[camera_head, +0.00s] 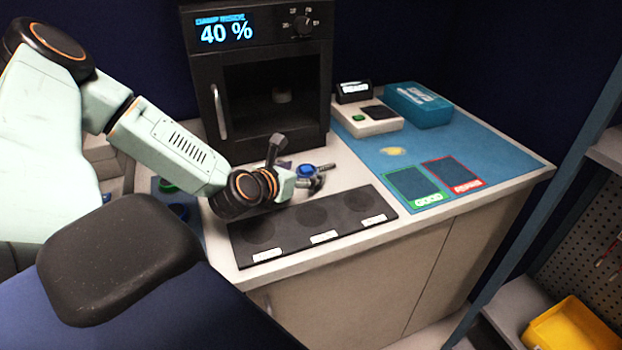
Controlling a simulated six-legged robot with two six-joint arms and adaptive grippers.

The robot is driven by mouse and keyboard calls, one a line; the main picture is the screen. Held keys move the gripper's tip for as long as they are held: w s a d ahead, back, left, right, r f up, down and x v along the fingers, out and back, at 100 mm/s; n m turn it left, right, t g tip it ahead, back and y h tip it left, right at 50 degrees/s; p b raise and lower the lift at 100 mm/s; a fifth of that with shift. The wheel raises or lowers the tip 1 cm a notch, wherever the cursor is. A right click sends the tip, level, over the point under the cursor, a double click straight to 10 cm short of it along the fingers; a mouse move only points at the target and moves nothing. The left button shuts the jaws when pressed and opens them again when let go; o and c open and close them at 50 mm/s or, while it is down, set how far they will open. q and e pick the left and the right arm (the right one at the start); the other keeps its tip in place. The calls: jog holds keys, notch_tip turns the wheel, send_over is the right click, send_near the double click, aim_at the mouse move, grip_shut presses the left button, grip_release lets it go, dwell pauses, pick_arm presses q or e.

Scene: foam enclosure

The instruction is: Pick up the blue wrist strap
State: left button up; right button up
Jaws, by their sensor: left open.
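A small blue item with dark parts, which looks like the blue wrist strap (305,170), lies on the pale counter behind the black three-spot tray. My left gripper (295,166) is open, with its fingers spread close to this blue item. I cannot tell whether they touch it. The gripper partly hides the item. My right gripper is not in view.
The black tray (285,245) lies at the counter's front. On the blue mat (480,150) are a white device (365,122), a teal box (418,105) and GOOD and REPAIR areas. A yellow bin (570,325) sits lower right.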

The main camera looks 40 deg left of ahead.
aim_at(303, 172)
pick_arm(q)
jog(key=shift+w+f, duration=0.25)
jog(key=shift+w, duration=0.25)
jog(key=shift+s+r, duration=0.2)
jog(key=shift+c, duration=1.1)
jog(key=shift+w+f, duration=0.1)
jog(key=shift+w, duration=0.1)
jog(key=c, duration=0.4)
jog(key=shift+s, duration=0.15)
jog(key=c, duration=0.5)
jog(key=shift+o, duration=0.2)
jog(key=shift+r, duration=0.5)
notch_tip(303, 172, up, 8)
jog(key=p, duration=0.6)
jog(key=shift+f, duration=0.25)
jog(key=shift+r+p, duration=0.55)
jog(key=shift+r, duration=0.3)
